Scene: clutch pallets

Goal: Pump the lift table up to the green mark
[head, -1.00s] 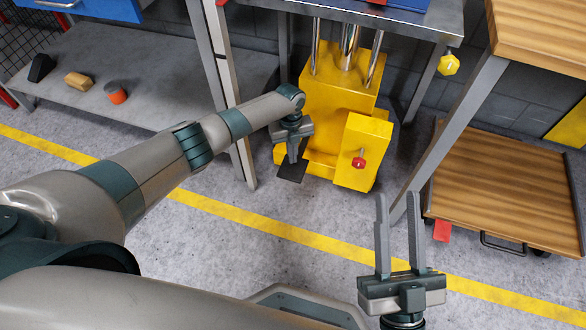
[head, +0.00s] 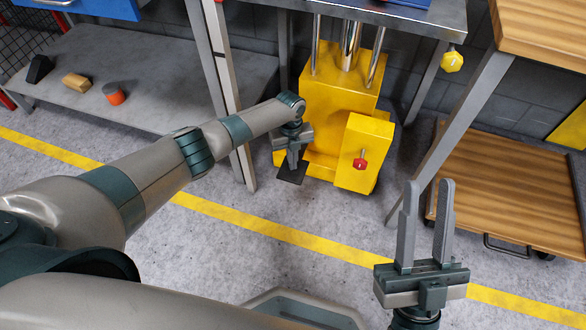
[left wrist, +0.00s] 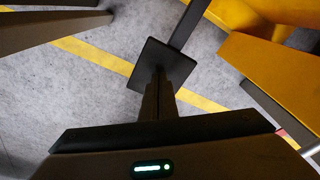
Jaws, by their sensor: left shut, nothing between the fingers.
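The lift table has a yellow base (head: 335,100), chrome posts (head: 350,45) and a grey top (head: 400,18) cut off by the upper edge. A dark foot pedal (head: 290,174) sticks out low at the base's left front; the left wrist view shows its square plate (left wrist: 178,66) and bar (left wrist: 188,25). My left gripper (head: 293,164) is shut and empty, pointing down at the pedal. Its fingers overlap the plate in the wrist view; contact is hard to tell. My right gripper (head: 429,185) is open and empty, in front of the base. I see no green mark.
A red knob (head: 360,164) sits on the base's front block. A yellow knob (head: 452,62) hangs under the top's right corner. A wooden cart (head: 510,185) stands at right. A grey shelf (head: 150,75) with small objects is at left. The floor in front is clear.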

